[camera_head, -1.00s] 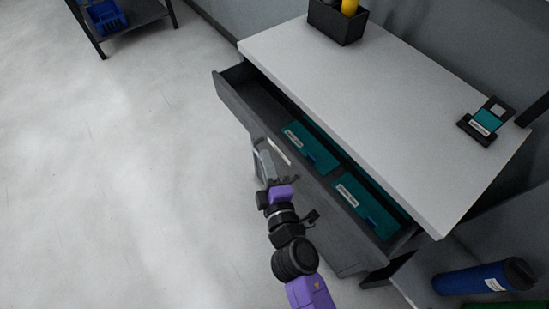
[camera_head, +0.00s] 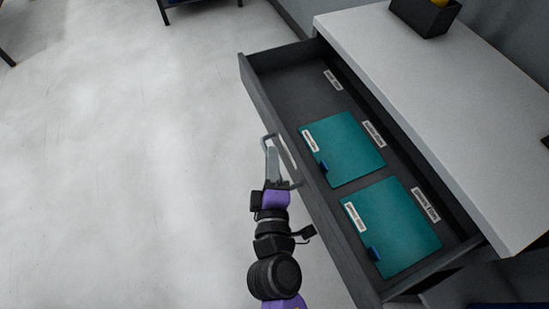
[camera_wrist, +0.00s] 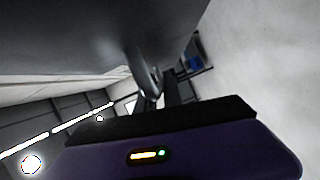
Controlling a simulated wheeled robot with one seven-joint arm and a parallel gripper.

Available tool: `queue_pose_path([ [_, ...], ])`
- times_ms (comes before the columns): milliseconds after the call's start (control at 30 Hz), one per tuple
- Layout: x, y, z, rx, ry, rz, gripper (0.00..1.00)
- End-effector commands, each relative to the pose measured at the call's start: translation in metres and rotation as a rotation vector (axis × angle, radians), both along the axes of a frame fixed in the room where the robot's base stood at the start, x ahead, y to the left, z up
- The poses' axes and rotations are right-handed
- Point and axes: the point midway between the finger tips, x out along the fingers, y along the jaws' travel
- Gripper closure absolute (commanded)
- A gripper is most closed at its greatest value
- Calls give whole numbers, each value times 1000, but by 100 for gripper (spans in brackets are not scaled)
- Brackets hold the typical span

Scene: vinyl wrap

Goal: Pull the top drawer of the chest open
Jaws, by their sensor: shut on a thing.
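The chest (camera_head: 400,70) has a pale top and stands at the right in the head view. Its dark grey top drawer (camera_head: 283,132) is pulled well out, and its inside shows. My gripper (camera_head: 276,160) is at the outer face of the drawer front, shut on the drawer's handle (camera_head: 287,152). In the wrist view my gripper (camera_wrist: 152,95) shows its fingers at the handle, close below a dark surface; the exact contact there is blurred.
Two teal flat packs (camera_head: 342,148) and (camera_head: 392,226) lie in the drawer, with several white labels on its floor. A black box (camera_head: 425,17) stands on the chest top. A dark rack (camera_head: 190,8) is at the far back. The pale floor (camera_head: 130,150) at left is clear.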

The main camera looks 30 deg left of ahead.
Motion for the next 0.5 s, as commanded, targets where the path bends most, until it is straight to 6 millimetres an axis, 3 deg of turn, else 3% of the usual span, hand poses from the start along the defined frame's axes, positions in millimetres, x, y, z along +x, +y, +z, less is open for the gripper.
queue_pose_path([
  [233, 0, -1, -2, -2, 3, -1, 100],
  [267, 0, -1, -2, -2, 3, -1, 83],
  [333, 0, -1, -2, -2, 3, -1, 70],
  [500, 0, 0, -1, -1, 1, -1, 67],
])
